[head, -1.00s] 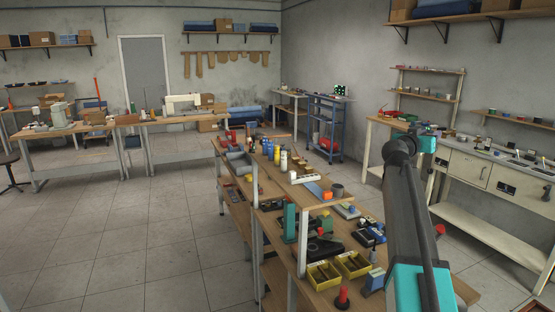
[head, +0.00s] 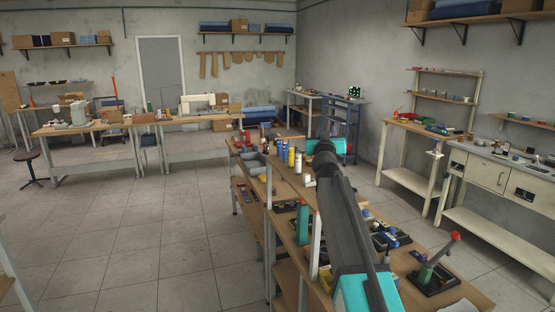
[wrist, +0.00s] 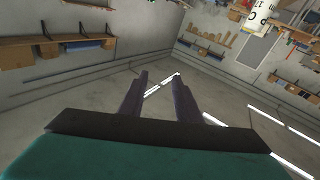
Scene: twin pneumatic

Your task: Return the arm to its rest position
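My arm (head: 345,215) rises from the bottom of the head view, over the near workbench, with its teal joint (head: 322,147) at the far end. The gripper itself cannot be made out in the head view. In the wrist view my gripper (wrist: 160,85) shows two dark fingers standing well apart with nothing between them. Beyond the fingers are grey walls and a ceiling with bright light strips, so the gripper points upward.
The near workbench (head: 262,187) carries bottles and small parts under and beside my arm. A red-knobbed lever device (head: 432,275) stands at its near right. White benches (head: 480,228) line the right wall. Open tiled floor (head: 130,235) lies to the left.

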